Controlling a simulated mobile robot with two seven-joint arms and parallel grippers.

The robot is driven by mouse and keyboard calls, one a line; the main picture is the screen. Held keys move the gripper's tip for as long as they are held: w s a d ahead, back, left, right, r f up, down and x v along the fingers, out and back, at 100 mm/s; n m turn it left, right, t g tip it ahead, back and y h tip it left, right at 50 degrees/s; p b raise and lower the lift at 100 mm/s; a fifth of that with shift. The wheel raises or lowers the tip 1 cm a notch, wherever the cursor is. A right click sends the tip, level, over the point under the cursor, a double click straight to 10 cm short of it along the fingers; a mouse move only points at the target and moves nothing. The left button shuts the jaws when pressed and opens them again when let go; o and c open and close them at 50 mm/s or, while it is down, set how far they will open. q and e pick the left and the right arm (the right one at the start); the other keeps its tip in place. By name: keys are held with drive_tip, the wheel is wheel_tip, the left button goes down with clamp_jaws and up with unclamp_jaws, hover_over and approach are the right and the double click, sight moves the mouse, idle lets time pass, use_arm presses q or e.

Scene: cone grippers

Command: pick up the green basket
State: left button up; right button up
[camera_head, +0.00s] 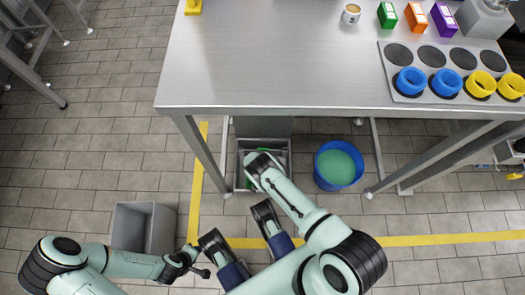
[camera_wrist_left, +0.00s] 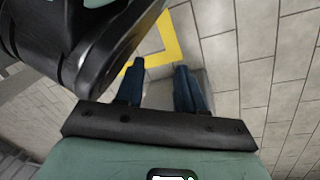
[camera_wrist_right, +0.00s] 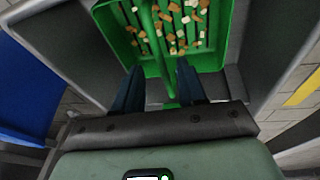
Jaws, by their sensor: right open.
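The green basket (camera_wrist_right: 112,40) fills the upper middle of the right wrist view, with orange and white bits in it. Its green handle (camera_wrist_right: 157,45) runs up and down that view, between the two fingers as seen there. The basket sits in a grey bin (camera_head: 240,170) under the table; in the head view my right arm hides most of it. My right gripper (camera_wrist_right: 159,68) is open and points at the handle; I cannot tell whether it touches. My left gripper (camera_head: 199,262) is open and empty, above the floor near the yellow line; it shows in the left wrist view (camera_wrist_left: 159,66).
The steel table (camera_head: 270,60) stands over the bin, its legs (camera_head: 203,150) close by. A blue bucket (camera_head: 322,180) with teal contents stands right of the bin. An empty grey box (camera_head: 160,230) is by my left arm. Yellow lines (camera_head: 420,240) mark the floor.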

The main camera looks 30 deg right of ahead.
drive_tip(key=b+x, duration=0.1)
drive_tip(key=x, duration=0.1)
drive_tip(key=b+x, duration=0.2)
drive_tip(key=shift+w+f, duration=0.25)
drive_tip(key=shift+f, duration=0.2)
use_arm(q)
drive_tip(key=s+f+g, duration=0.2)
drive_tip(key=s+f, duration=0.2)
drive_tip(key=s, duration=0.3)
drive_tip(key=shift+s+a+f+n+g, duration=0.2)
drive_tip(key=shift+a+n+g, duration=0.1)
drive_tip(key=shift+a+g, duration=0.15)
use_arm(e)
drive_tip(key=shift+d+f, duration=0.1)
drive_tip(key=shift+f, duration=0.15)
clamp_jaws()
